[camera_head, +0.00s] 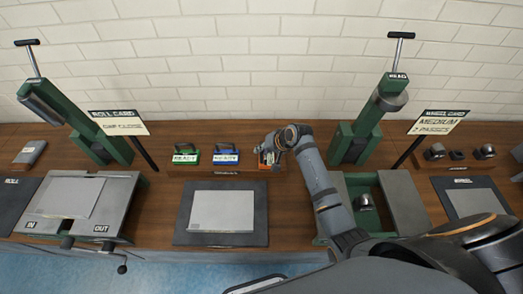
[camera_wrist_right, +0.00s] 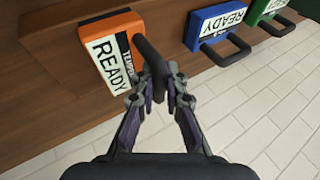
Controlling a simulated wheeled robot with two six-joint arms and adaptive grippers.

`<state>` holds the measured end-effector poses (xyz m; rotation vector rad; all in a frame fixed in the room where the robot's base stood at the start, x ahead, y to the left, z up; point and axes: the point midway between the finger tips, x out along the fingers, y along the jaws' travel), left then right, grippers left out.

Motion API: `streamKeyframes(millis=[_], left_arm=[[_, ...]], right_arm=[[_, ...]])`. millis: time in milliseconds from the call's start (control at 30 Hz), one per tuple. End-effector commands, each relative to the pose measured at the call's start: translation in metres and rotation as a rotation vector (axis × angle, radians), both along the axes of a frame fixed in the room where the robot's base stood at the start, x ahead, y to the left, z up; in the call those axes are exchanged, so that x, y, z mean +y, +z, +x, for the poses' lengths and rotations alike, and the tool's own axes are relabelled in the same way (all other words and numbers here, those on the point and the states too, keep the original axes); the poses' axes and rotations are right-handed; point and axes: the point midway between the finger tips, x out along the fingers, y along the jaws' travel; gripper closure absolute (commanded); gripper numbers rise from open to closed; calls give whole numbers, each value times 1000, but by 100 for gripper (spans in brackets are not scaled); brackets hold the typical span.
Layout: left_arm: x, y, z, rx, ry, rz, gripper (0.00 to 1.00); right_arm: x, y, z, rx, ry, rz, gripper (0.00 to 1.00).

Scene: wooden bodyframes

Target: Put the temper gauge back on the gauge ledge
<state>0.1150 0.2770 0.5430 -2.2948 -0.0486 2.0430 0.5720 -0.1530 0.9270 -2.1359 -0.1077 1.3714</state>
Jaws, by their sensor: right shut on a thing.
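The temper gauge is an orange block with a white READY label and a black handle. It shows in the wrist view (camera_wrist_right: 103,58) and, partly hidden by my gripper, in the head view (camera_head: 268,158). My right gripper (camera_wrist_right: 160,88) is shut on its black handle; in the head view the gripper (camera_head: 272,148) is over the right end of the gauge ledge (camera_head: 233,171). I cannot tell whether the gauge touches the ledge. A green gauge (camera_head: 186,156) and a blue gauge (camera_head: 226,156) stand on the ledge to its left. My left gripper is not in view.
A dark mat with a grey sheet (camera_head: 222,210) lies in front of the ledge. Green presses stand at left (camera_head: 105,140) and right (camera_head: 357,138). A roller machine (camera_head: 82,205) is at left. A medium card sign (camera_head: 436,123) stands at right. A white brick wall is behind.

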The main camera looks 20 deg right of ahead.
Motion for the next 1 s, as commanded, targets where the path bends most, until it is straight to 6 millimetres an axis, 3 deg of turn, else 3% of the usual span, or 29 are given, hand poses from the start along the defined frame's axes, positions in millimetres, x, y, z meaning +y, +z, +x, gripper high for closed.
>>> streamKeyframes(millis=[33, 100, 200, 533, 1000], left_arm=[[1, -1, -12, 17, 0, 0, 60], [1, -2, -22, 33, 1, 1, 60], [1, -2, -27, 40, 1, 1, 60], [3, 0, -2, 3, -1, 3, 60], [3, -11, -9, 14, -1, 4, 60]], right_arm=[[0, 0, 0, 0, 0, 0, 85], [0, 0, 0, -1, -1, 0, 75], [0, 0, 0, -1, 0, 1, 66], [-2, 5, 0, -3, 0, 0, 66], [-40, 85, -47, -5, 0, -5, 66]])
